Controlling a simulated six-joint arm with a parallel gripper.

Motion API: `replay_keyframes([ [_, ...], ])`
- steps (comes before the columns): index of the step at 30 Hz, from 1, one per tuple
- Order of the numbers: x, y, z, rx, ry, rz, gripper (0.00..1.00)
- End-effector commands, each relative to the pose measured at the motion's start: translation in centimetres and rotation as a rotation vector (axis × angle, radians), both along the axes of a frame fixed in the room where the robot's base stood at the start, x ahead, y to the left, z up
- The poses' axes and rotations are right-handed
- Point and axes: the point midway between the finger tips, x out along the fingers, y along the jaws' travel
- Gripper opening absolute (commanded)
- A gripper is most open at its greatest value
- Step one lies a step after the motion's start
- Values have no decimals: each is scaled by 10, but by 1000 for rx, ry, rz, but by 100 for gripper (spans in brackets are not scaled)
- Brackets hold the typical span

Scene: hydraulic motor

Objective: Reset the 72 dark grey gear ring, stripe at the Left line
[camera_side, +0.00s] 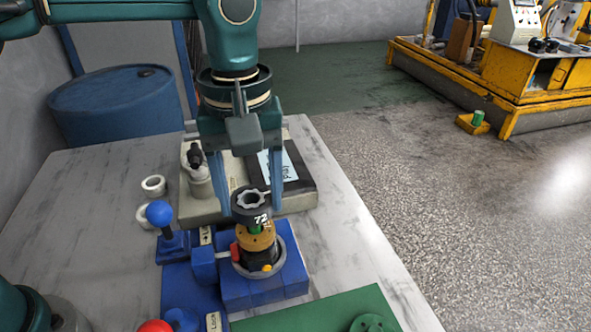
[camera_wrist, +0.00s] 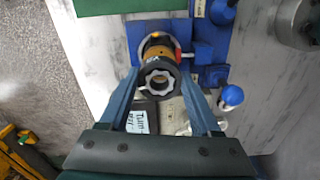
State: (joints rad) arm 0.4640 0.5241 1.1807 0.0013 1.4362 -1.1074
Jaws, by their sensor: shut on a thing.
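The dark grey gear ring (camera_side: 244,213) has a toothed hole and a white "72" on its front. My gripper (camera_side: 251,204) is shut on it, with one blue finger on each side. I cannot make out the stripe or the Left line.
The motor stands in a blue fixture (camera_side: 290,270) with a red piece at its left. A grey box (camera_side: 205,205) is behind; two pale rings (camera_side: 153,185) lie left.

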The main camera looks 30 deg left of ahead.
Motion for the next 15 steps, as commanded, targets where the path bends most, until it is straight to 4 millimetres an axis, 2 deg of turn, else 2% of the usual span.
replay_keyframes([
  [15, 0, 0, -5, -1, -1, 0, 0],
])
